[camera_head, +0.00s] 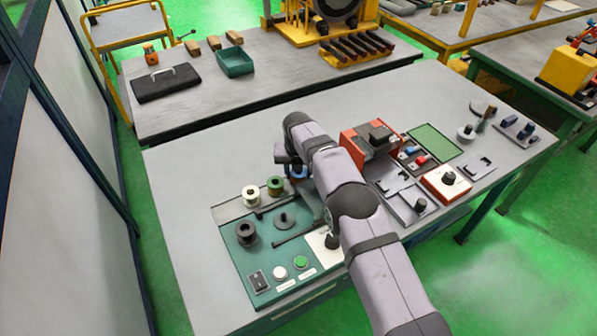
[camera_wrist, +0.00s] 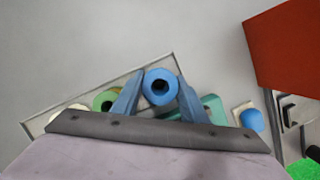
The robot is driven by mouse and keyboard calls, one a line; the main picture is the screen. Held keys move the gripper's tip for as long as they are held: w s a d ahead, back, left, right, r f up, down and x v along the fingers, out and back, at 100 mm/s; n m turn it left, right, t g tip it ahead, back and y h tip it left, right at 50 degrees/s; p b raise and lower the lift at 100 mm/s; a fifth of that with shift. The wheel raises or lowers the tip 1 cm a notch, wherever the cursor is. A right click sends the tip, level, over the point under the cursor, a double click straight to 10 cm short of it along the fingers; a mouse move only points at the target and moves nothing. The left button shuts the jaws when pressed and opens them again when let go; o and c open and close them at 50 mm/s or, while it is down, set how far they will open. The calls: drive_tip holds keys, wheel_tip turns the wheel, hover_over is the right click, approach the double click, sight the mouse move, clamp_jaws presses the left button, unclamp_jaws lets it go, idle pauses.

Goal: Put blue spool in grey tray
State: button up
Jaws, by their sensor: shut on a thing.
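My gripper (camera_wrist: 158,90) is shut on the blue spool (camera_wrist: 161,86), one finger on each side of it, with the hollow end facing the wrist camera. In the head view the blue spool (camera_head: 298,173) is mostly hidden by my gripper (camera_head: 290,160). The spool is at the right end of the grey tray (camera_head: 232,211), which also shows in the wrist view (camera_wrist: 42,121). I cannot tell whether it touches the tray floor. A white spool (camera_head: 251,195) and a green spool (camera_head: 275,186) stand in the tray, left of the blue one.
A green panel (camera_head: 262,262) in front of the tray carries a black spool (camera_head: 246,234), a post and buttons. A red-orange block (camera_head: 358,146) stands close on the right. The tabletop behind the tray (camera_head: 215,155) is clear.

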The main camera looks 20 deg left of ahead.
drive_tip(key=shift+f, duration=0.1)
drive_tip(key=o, duration=1.1)
drive_tip(key=shift+r, duration=0.5)
drive_tip(key=b+v, duration=0.3)
drive_tip(key=v, duration=0.8)
drive_tip(key=shift+s+r, duration=0.1)
drive_tip(key=shift+s, duration=0.1)
drive_tip(key=shift+d, duration=0.1)
